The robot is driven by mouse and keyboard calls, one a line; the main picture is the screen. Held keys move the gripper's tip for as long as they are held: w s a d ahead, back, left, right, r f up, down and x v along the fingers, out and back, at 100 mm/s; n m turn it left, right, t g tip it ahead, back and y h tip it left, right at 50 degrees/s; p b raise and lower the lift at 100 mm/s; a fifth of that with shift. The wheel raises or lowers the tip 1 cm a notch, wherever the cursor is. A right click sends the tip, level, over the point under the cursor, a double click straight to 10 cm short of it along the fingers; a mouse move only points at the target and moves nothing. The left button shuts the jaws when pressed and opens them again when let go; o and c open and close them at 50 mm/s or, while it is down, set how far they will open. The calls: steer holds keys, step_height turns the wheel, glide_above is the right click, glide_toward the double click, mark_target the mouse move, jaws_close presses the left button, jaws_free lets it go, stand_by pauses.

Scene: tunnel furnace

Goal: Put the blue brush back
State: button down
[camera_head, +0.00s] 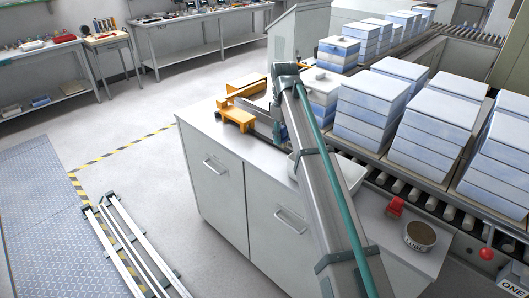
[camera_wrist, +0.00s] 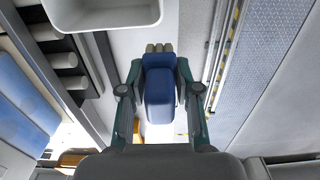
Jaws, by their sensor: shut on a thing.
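The blue brush (camera_wrist: 160,88) is in the middle of the wrist view, between the two fingers of my gripper (camera_wrist: 159,70). It has a rounded blue body, with short grey-brown tufts at its far end. My gripper is shut on it. In the head view my arm hides most of the gripper, and I cannot make out the brush clearly there. The arm reaches over the grey cabinet (camera_head: 218,165), near an orange fixture (camera_head: 236,114) on its top. A white bin (camera_head: 350,172) stands on the cabinet, partly behind my arm; it also shows in the wrist view (camera_wrist: 100,24).
A round tin (camera_head: 420,236) and a red object (camera_head: 395,206) are at the cabinet's near right. Stacks of blue-white blocks (camera_head: 372,105) stand along the roller conveyor (camera_head: 440,208) on the right. Metal rails (camera_head: 125,250) lie at lower left. Workbenches (camera_head: 200,22) stand behind open floor.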

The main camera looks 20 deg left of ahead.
steer(key=w+a+f+p, duration=0.2)
steer(key=w+a+f, duration=0.2)
steer(key=w+a+f+p, duration=0.2)
steer(key=w+a+f, duration=0.2)
steer(key=w+a, duration=0.1)
steer(key=shift+w+f, duration=0.1)
steer(key=shift+w+a+f, duration=0.25)
steer(key=shift+w+f, duration=0.05)
steer(key=shift+f, duration=0.25)
steer(key=shift+w+a+f+p, duration=0.15)
steer(key=shift+f+p, duration=0.55)
steer(key=shift+f, duration=1.15)
steer(key=shift+f, duration=0.15)
steer(key=c, duration=0.8)
jaws_free()
step_height(320, 180, up, 12)
steer(key=b, duration=0.3)
